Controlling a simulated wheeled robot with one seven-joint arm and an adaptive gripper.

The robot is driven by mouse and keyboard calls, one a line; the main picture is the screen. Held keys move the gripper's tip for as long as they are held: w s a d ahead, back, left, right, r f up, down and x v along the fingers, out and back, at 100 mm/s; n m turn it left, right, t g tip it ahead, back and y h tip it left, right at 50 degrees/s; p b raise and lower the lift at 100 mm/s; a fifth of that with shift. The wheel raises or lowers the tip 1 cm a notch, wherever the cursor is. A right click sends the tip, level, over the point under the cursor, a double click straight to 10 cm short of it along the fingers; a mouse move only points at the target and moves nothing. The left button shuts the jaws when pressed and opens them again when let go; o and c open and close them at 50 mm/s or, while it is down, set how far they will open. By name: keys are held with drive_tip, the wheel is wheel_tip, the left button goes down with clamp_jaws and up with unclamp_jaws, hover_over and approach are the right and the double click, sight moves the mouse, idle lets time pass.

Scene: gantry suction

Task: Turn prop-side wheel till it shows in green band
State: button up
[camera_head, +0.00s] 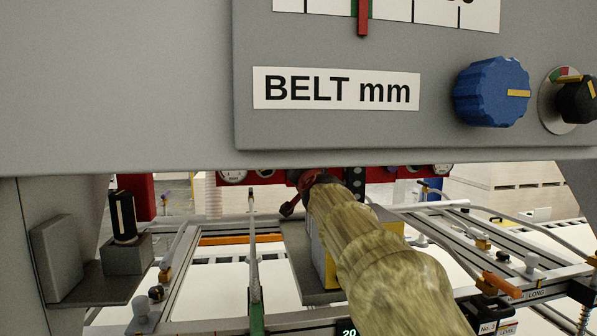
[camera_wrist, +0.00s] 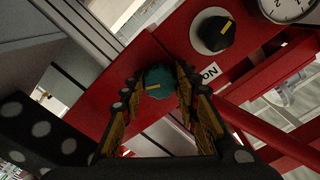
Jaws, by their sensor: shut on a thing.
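In the wrist view a teal round knob (camera_wrist: 159,80) with a yellow mark sits on a red panel (camera_wrist: 95,100). My gripper (camera_wrist: 157,88) has its two fingers on either side of the knob, shut on it. A label ending in "ON" (camera_wrist: 209,74) is partly covered by a finger. A white dial (camera_wrist: 292,8) with a dark needle is cut off at the top right; I see no green band on the visible part. In the head view my sleeved arm reaches to the red beam, and its fingers and the held knob cannot be made out.
A black knob (camera_wrist: 213,34) with a yellow mark is close to the held knob. In the head view a grey panel labelled "BELT mm" (camera_head: 336,90) carries a blue knob (camera_head: 492,91) above my arm. Rails (camera_head: 180,265) and fittings lie below.

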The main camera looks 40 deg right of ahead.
idle(0.5)
drive_tip(key=o, duration=1.1)
drive_tip(key=shift+o, duration=0.2)
drive_tip(key=v, duration=1.2)
